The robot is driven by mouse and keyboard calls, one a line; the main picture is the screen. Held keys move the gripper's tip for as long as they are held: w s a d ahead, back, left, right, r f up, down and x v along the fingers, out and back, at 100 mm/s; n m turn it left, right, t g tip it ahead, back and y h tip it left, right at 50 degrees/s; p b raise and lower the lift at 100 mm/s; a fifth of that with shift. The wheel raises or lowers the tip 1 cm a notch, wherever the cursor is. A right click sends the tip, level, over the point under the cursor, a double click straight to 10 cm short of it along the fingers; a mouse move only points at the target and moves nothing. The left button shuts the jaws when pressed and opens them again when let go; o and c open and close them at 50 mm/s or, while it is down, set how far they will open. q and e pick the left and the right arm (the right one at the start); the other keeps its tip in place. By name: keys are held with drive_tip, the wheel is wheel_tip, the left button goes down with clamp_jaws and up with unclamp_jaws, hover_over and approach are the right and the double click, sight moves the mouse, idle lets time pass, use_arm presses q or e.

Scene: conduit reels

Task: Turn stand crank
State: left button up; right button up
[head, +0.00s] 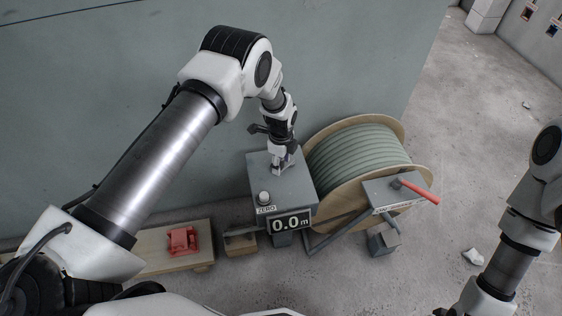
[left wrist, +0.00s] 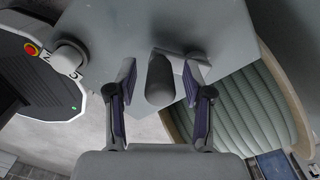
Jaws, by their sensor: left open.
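The grey stand box (head: 308,186) carries a white knob marked ZERO (head: 264,198) and a display reading 0.0 m (head: 290,222). My left gripper (head: 281,169) points down at the top of this box. In the left wrist view my left gripper (left wrist: 160,76) is open, with a dark grey rounded handle (left wrist: 159,82) between its fingers and gaps on both sides. A light grey arm (left wrist: 182,62) lies beside the handle, partly behind the right finger. In the head view the gripper mostly hides the handle. My right gripper is outside the frame.
A wooden reel of grey-green conduit (head: 362,155) stands right of the box. A smaller grey box (head: 382,195) with a red lever (head: 419,190) is in front of the reel. A red block-like tool (head: 183,240) lies on a wooden bench (head: 150,262) at left. A wall is behind.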

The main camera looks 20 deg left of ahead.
use_arm(q)
wheel_tip(320, 180, up, 12)
idle(0.4)
drive_tip(key=s+a+f+n+p, duration=0.1)
drive_tip(key=s+n+p, duration=0.3)
drive_tip(key=s+n, duration=0.6)
drive_tip(key=s+a+f+n+p, duration=0.1)
drive_tip(key=s+n+p, duration=0.4)
drive_tip(key=s, duration=1.9)
drive_tip(key=a+n, duration=0.1)
drive_tip(key=n, duration=0.3)
drive_tip(key=shift+s+f+n, duration=0.3)
drive_tip(key=shift+f+n, duration=0.1)
